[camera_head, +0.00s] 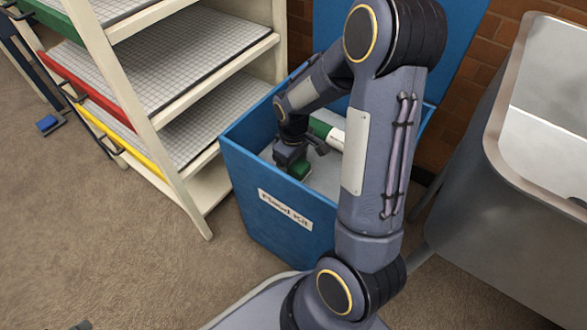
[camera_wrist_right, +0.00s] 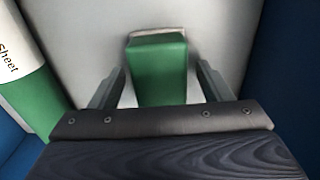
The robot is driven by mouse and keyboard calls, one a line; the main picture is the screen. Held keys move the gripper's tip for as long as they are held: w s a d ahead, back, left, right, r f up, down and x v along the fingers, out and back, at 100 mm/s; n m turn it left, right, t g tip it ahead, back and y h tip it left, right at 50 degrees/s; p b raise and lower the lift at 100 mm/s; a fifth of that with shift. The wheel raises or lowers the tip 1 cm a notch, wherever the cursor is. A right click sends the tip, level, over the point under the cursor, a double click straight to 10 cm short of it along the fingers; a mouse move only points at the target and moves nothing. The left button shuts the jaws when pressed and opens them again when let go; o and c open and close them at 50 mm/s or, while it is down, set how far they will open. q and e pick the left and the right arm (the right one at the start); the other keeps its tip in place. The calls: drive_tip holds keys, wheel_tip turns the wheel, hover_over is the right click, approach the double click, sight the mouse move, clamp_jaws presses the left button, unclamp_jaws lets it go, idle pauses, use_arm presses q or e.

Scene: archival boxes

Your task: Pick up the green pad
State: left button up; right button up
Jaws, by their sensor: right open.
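The green pad (camera_wrist_right: 158,72) is a small green block with a pale end, lying on the light floor inside a blue bin. In the right wrist view it sits between the two fingers of my right gripper (camera_wrist_right: 161,80), with a gap visible on each side. My right gripper is open. In the head view the right gripper (camera_head: 298,158) reaches down into the bin, and part of the green pad (camera_head: 300,171) shows below it; the rest is hidden.
The blue bin (camera_head: 249,206) has high walls and a label. A shelf rack (camera_head: 130,90) stands left, a metal sink (camera_head: 520,150) right.

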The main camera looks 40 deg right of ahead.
drive_tip(key=c, duration=1)
drive_tip(key=shift+r, duration=0.15)
wheel_tip(320, 180, up, 10)
drive_tip(key=p, duration=0.5)
